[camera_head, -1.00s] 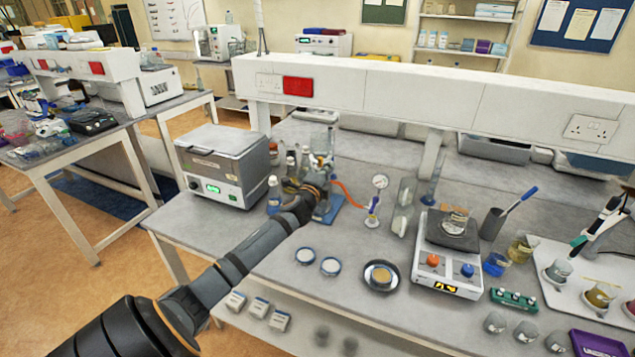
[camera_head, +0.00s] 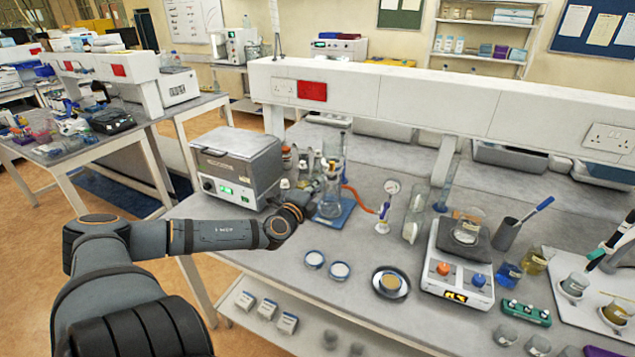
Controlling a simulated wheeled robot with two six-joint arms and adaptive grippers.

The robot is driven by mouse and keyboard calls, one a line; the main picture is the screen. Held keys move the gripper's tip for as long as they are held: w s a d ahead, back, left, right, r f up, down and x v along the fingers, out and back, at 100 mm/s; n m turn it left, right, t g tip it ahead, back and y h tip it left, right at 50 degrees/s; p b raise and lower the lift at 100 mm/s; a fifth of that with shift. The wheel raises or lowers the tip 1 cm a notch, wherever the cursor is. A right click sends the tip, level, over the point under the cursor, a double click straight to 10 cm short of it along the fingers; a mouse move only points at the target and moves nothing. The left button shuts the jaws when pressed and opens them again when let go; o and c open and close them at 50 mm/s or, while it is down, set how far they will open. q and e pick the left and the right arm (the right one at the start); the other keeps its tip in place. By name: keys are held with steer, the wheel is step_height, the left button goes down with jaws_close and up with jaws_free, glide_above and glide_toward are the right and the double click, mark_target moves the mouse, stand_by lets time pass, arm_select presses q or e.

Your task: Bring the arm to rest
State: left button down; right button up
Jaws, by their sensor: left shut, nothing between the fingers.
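My left arm comes in from the lower left and reaches over the front edge of the grey bench (camera_head: 240,226). My left gripper (camera_head: 318,188) is at the far end of the arm, close to the glass vessel on a blue stand (camera_head: 331,200). It is small and partly hidden by my wrist; its fingers are shut with nothing between them. I cannot tell whether it touches the glassware. My right gripper is not in view.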

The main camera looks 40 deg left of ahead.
arm_select(q)
steer(key=s+d+f+n+g+y, duration=0.1)
steer(key=s+d+f+n+g, duration=0.3)
steer(key=s+f+n+g, duration=0.25)
steer(key=s+d+f+n+g+y, duration=0.1)
steer(key=s+d+f+n+g, duration=0.3)
steer(key=s+f, duration=0.5)
steer(key=s+d+f+n+g+h, duration=0.25)
steer(key=s+d, duration=0.25)
steer(key=d, duration=0.4)
steer(key=s+d+f+n+g+h, duration=0.15)
steer(key=s+d+h, duration=0.3)
steer(key=d, duration=0.45)
steer(key=s+a+f+y+b, duration=0.1)
steer(key=a+f, duration=0.1)
steer(key=f, duration=1.2)
steer(key=s+a+f+b, duration=0.1)
steer(key=f, duration=1.3)
steer(key=s+a+f+g+b, duration=0.1)
steer(key=s+f, duration=1.7)
steer(key=shift+s+a+f+g, duration=0.25)
steer(key=shift+s+a+g, duration=0.1)
steer(key=shift+s, duration=0.05)
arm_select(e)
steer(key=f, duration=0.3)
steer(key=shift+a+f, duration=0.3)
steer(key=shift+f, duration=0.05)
